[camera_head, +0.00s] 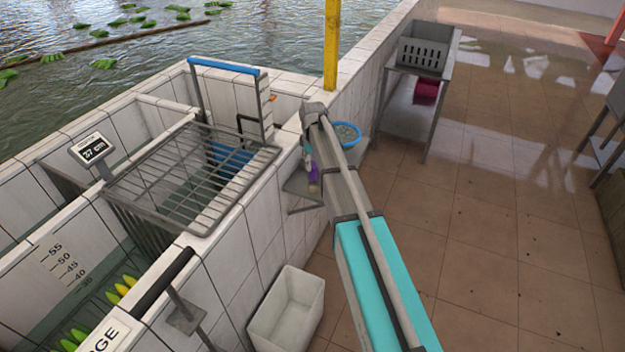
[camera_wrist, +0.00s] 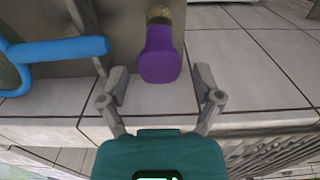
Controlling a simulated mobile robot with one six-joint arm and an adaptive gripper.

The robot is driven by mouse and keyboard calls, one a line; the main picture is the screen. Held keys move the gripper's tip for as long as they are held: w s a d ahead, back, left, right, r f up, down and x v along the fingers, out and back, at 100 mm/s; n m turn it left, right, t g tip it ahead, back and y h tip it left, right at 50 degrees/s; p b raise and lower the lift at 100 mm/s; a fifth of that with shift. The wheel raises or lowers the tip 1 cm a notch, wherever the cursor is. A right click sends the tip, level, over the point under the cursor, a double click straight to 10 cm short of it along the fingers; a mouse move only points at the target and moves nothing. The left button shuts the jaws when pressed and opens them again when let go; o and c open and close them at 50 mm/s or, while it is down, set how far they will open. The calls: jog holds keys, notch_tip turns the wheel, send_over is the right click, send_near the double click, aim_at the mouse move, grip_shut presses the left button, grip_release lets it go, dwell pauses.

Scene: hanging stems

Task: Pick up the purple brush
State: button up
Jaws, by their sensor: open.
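The purple brush (camera_wrist: 160,55) shows in the wrist view, with a smooth purple body and tan bristles at its upper end. It lies ahead of my open gripper (camera_wrist: 160,85), roughly centred between the two grey fingers; its lower end reaches about level with the fingertips. I cannot tell whether a finger touches it. In the head view the brush (camera_head: 313,174) is a small purple patch just left of my arm, by the tiled wall, partly hidden by the arm. My gripper's fingers are hidden in the head view.
A blue handle (camera_wrist: 60,49) lies left of the brush in the wrist view. The right floor is mostly open.

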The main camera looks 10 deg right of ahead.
aim_at(313, 171)
jog(key=shift+f+b, duration=2.15)
jog(key=shift+f, duration=0.2)
grip_shut()
jog(key=shift+r, duration=0.2)
notch_tip(313, 171, up, 3)
jog(key=p, duration=0.3)
jog(key=s+a+r+p, duration=0.3)
jog(key=s+r+p, duration=0.6)
jog(key=s, duration=0.4)
jog(key=shift+s+r+p, duration=0.25)
jog(key=shift+r+p, duration=0.1)
jog(key=shift+p, duration=0.2)
jog(key=shift+a, duration=0.1)
